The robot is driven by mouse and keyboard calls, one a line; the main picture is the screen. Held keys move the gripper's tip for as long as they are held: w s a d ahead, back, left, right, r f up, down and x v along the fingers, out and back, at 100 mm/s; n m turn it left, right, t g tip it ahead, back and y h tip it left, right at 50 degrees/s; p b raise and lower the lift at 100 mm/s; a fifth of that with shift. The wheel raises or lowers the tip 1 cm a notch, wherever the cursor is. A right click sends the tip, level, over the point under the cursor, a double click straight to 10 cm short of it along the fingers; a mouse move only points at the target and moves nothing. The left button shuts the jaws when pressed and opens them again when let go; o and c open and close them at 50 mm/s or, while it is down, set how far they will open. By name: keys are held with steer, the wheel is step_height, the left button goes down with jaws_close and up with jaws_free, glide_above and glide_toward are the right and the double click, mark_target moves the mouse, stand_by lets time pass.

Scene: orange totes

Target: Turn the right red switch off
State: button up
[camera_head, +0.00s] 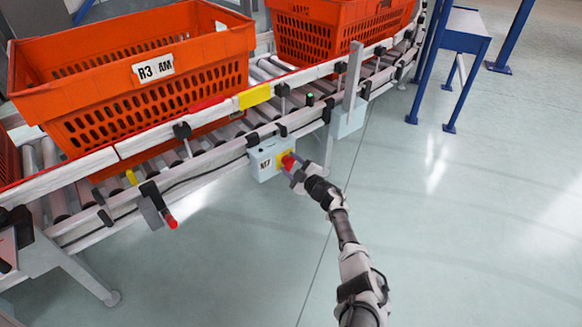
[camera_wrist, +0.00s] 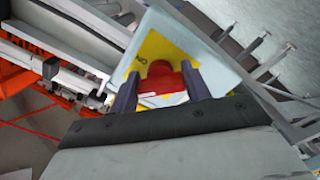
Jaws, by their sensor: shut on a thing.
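The red switch (camera_wrist: 162,80) is a red knob on a yellow plate (camera_wrist: 160,48), on the front of a pale grey box (camera_wrist: 205,40). In the head view the same red knob (camera_head: 288,161) faces right on the box (camera_head: 264,160), which hangs on the conveyor's side rail. My gripper (camera_wrist: 158,88) has one dark finger on each side of the knob, shut on it. In the head view my gripper (camera_head: 296,172) reaches the box from the lower right. Part of the plate's lettering shows; the knob's exact turn is hard to tell.
Orange totes (camera_head: 135,60) (camera_head: 325,30) stand on the roller conveyor (camera_head: 150,150). A grey post and box (camera_head: 348,118) stand right of the switch. A blue-legged table (camera_head: 465,25) is at back right. The floor at right is clear.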

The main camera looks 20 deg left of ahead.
steer(key=n+b, duration=0.1)
steer(key=n, duration=0.3)
steer(key=shift+n, duration=0.3)
steer(key=shift+r+n+b, duration=0.1)
steer(key=shift+n+b, duration=0.75)
steer(key=shift+n, duration=1.05)
steer(key=o, duration=1)
steer(key=shift+c, duration=0.2)
steer(key=shift+d, duration=0.15)
steer(key=shift+s+d+r+p, duration=0.15)
steer(key=shift+d+p, duration=0.1)
steer(key=shift+p, duration=0.15)
steer(key=p+v, duration=0.9)
steer(key=v, duration=0.4)
